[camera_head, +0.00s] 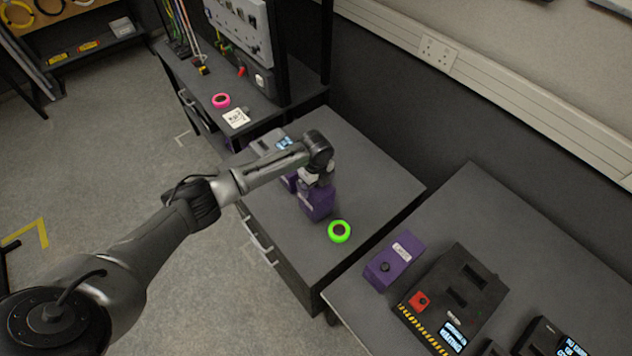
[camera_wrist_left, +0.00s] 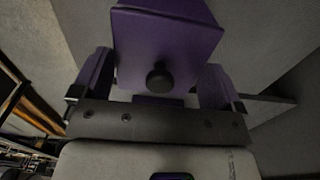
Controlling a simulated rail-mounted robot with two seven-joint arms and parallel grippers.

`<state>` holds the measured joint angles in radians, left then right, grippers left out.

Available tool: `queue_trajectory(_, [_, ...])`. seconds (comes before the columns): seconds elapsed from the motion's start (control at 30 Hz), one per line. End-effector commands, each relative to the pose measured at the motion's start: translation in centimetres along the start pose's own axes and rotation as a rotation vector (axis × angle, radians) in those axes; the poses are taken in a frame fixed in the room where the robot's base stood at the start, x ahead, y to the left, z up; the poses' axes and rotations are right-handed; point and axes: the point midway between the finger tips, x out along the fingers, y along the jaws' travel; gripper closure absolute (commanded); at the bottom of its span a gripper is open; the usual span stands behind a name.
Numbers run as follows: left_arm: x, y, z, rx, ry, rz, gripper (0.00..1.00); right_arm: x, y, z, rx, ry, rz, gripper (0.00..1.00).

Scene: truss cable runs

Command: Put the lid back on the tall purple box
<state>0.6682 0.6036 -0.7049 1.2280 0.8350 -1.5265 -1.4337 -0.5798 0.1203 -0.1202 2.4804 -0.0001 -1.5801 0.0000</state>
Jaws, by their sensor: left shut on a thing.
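My left gripper (camera_head: 311,181) is among purple pieces on the middle bench. In the left wrist view, its fingers (camera_wrist_left: 157,85) stand on either side of a purple piece with a round black knob (camera_wrist_left: 159,79), and it is shut on purple. I cannot tell whether this is the lid or the box. In the head view, a purple block (camera_head: 316,204) shows just below the gripper. Another bit of purple (camera_head: 290,181) shows behind the wrist, mostly hidden. The right gripper is not in view.
A green ring (camera_head: 339,231) lies on the bench just in front. A separate purple box (camera_head: 395,261) with a black knob and white label is on the right-hand bench, beside a black device (camera_head: 455,298). A grey device (camera_head: 270,141) stands behind my arm. The bench's right side is clear.

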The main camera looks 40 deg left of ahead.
Motion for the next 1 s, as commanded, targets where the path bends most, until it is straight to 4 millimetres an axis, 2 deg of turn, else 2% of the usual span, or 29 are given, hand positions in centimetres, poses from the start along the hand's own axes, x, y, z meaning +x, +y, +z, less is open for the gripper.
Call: queue_trajectory(1.0, [-0.02, 0.0, -0.01, 0.0, 0.0, 0.0, 0.3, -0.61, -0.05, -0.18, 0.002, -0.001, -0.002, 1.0])
